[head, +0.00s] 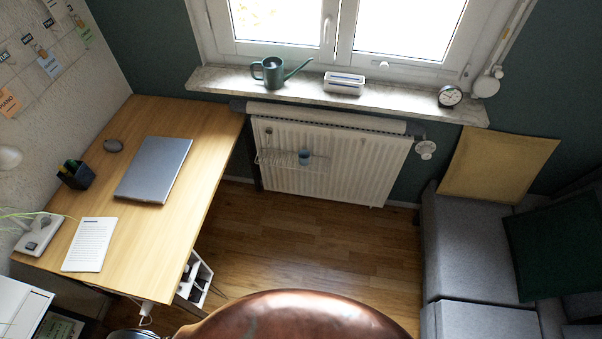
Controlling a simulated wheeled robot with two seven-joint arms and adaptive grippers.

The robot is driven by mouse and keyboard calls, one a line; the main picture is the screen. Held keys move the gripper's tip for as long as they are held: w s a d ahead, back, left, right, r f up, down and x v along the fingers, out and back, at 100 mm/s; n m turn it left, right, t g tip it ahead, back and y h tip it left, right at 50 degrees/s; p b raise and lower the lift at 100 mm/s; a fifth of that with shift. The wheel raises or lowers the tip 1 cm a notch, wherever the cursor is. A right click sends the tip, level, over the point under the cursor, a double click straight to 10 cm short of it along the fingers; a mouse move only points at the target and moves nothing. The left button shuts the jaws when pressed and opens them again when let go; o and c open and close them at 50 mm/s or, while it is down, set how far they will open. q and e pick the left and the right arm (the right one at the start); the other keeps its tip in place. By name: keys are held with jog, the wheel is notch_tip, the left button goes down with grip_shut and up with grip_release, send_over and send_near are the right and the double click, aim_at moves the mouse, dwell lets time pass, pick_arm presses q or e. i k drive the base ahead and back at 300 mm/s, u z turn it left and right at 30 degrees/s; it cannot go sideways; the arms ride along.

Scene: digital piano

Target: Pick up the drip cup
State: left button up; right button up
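A small blue cup (305,157), which fits the drip cup, stands upright on a wire rack (275,159) at the front of the white radiator (345,180) under the window. The rack's right part is beside and under the cup. The cup is small in the picture, so its inside and any handle are hard to make out. Neither of my grippers shows in the head view.
A wooden desk (190,222) with a closed laptop (154,169) stands left of the radiator. A watering can (270,72) and a clock (450,96) stand on the sill (400,98). A grey sofa (465,250) is at right. The wooden floor (320,235) between is clear.

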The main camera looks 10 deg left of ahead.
aim_at(304, 156)
jog(key=z, duration=0.2)
jog(key=i, duration=1.25)
jog(key=u, duration=0.8)
